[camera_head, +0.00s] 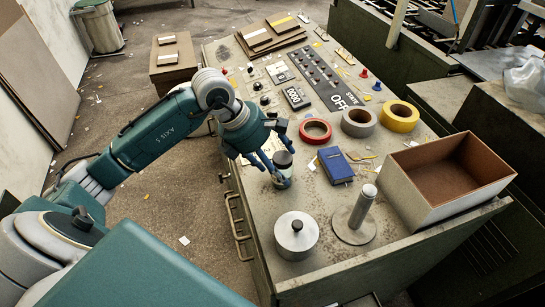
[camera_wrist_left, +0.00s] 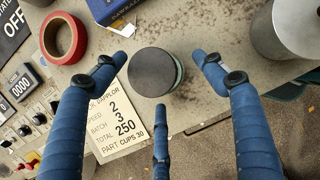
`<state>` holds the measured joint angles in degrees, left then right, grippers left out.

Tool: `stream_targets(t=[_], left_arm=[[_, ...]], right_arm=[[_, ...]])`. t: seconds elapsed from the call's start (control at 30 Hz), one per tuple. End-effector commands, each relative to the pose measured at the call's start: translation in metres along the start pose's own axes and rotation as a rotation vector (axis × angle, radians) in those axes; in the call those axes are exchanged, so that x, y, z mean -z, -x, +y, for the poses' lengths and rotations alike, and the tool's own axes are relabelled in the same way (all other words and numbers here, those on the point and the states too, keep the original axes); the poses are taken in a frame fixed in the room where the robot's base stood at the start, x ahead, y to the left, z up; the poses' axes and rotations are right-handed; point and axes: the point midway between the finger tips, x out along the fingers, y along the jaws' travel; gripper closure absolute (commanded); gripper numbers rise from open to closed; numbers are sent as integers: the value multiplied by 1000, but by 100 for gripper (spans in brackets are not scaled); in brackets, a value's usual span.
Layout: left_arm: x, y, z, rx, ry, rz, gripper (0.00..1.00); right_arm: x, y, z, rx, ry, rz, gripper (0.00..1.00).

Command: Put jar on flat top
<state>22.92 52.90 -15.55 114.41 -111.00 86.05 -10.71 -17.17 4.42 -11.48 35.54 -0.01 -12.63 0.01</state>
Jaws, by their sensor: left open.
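The jar (camera_head: 283,160), a small glass jar with a dark round lid, stands upright at the left edge of the console's flat top (camera_head: 330,255). In the left wrist view the jar (camera_wrist_left: 154,73) is seen from above beside a printed card (camera_wrist_left: 122,128). My left gripper (camera_head: 266,166) is open, its blue fingers spread around the jar. In the left wrist view gaps show between the fingers and the lid. The jar's lower part is partly hidden by a finger in the head view. My right gripper is not in view.
Near the jar are a red tape roll (camera_head: 316,131) and a blue box (camera_head: 335,165). A lidded metal pot (camera_head: 296,236), a metal post on a round base (camera_head: 358,218) and an open bin (camera_head: 440,210) stand nearer. Grey and yellow tape rolls lie farther right.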

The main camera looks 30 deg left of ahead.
Motion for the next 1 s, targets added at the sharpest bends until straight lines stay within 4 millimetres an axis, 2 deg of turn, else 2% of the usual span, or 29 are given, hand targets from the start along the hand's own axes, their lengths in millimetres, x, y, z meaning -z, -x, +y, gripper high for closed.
stream_targets(t=[0.17, 0.4, 0.6, 0.77, 1.0], left_arm=[[0, 22, 2, -7, -2, -2, 29], [0, 74, 2, -8, -2, -2, 29], [0, 106, 1, -5, -1, 0, 29], [0, 117, 0, -2, -1, -1, 29], [0, 119, 0, -1, -1, -1, 29]], right_arm=[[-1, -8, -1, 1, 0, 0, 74], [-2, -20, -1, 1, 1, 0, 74], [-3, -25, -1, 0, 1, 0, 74], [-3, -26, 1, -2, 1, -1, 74], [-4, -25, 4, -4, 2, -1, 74]])
